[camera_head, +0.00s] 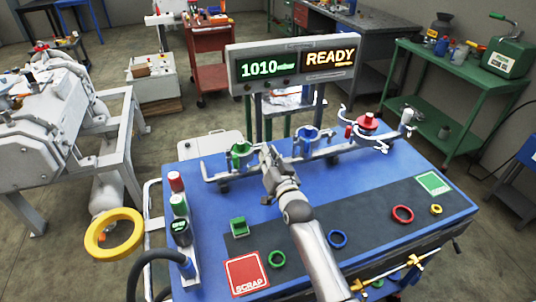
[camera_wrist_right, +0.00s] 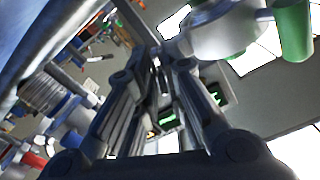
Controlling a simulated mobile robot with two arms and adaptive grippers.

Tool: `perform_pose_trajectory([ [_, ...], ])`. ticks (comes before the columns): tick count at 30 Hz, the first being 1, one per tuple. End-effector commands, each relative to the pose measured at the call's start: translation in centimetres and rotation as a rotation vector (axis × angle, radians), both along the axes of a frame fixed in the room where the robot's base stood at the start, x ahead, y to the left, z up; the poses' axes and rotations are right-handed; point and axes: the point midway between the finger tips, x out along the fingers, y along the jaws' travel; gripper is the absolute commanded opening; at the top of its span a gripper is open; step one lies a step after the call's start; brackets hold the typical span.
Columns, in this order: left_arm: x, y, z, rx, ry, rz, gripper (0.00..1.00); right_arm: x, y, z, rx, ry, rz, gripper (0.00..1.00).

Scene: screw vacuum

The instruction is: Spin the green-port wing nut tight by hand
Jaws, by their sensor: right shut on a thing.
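The green port (camera_head: 240,148) stands at the left end of the metal manifold on the blue table, with a metal clamp around it. In the right wrist view, the green part (camera_wrist_right: 292,30) and pale metal fitting (camera_wrist_right: 225,32) show at upper right. My right gripper (camera_head: 265,153) reaches in from the front, with its fingertips at the right side of this clamp. In the right wrist view, its fingers (camera_wrist_right: 160,62) come together at the tips. The wing nut between them is mostly hidden. My left gripper is not in view.
The blue port (camera_head: 309,139) and red port (camera_head: 367,123) stand farther right on the manifold. A display (camera_head: 293,66) reads 1010 mbar and READY. Coloured rings, a green block (camera_head: 238,226) and a red SCRAP pad (camera_head: 248,274) lie in front. A signal column (camera_head: 180,210) stands at left.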

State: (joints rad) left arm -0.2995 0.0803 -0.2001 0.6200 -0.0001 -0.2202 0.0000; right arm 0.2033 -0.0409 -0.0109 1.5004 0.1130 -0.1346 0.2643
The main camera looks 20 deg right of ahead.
Motion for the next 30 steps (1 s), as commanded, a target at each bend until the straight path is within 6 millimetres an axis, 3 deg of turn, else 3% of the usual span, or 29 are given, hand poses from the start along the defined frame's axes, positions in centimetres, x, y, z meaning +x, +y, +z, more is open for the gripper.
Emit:
perform_pose_trajectory([
  [9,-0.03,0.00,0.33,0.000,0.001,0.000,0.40,-0.05,0.01,-0.22,0.099,0.009,0.000,0.00],
  [23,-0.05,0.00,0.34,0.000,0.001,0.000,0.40,-0.04,0.02,-0.25,0.111,0.009,0.000,0.00],
  [24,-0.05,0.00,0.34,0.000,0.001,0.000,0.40,-0.05,0.02,-0.25,0.111,0.009,0.000,0.12],
  [27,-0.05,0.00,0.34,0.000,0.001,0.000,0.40,-0.04,0.01,-0.23,0.110,0.008,0.000,0.25],
  [30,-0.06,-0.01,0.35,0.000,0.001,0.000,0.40,-0.03,0.02,-0.17,0.110,0.007,0.000,0.27],
])
